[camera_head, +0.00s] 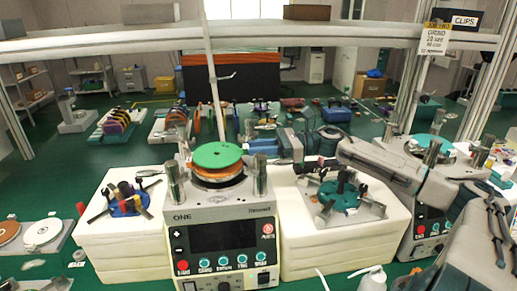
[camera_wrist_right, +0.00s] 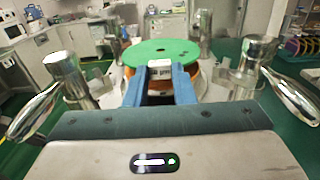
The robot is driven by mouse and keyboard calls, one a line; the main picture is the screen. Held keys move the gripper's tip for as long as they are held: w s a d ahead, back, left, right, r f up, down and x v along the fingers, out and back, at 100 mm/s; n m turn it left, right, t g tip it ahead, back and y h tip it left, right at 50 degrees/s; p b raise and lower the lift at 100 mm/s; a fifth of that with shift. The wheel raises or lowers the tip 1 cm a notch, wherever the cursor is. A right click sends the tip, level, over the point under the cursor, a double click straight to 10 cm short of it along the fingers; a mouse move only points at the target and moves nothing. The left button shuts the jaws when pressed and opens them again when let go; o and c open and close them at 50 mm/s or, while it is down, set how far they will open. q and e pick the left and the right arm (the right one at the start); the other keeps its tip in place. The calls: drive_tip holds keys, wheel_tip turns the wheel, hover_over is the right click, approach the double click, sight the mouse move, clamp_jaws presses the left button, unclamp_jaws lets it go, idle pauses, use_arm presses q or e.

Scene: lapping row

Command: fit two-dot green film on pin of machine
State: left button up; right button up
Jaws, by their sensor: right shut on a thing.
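The green film (camera_head: 217,154) is a flat round disc over the round plate stack of the machine labelled ONE (camera_head: 180,228). In the right wrist view the green film (camera_wrist_right: 160,47) has a white tab (camera_wrist_right: 159,69) with small dark marks at its near edge. My right gripper (camera_head: 252,147) reaches in from the right and is shut on the film at this tab. Its blue fingers (camera_wrist_right: 159,85) stand either side of the tab. The pin is not clearly visible, and I cannot tell whether the film rests on the stack. My left gripper is not in view.
Upright metal cylinders (camera_head: 174,184) flank the stack. White blocks stand either side, with a blue tripod fixture (camera_head: 126,202) on the left and a teal one (camera_head: 343,194) on the right. Another machine (camera_head: 424,232) stands at right. A white post (camera_head: 211,90) rises behind.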

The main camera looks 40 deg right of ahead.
drive_tip(key=shift+f, duration=0.15)
drive_tip(key=shift+f+b, duration=0.95)
drive_tip(key=shift+f, duration=0.1)
idle(0.3)
drive_tip(key=o, duration=1)
drive_tip(key=shift+o, duration=0.2)
drive_tip(key=shift+a, duration=0.1)
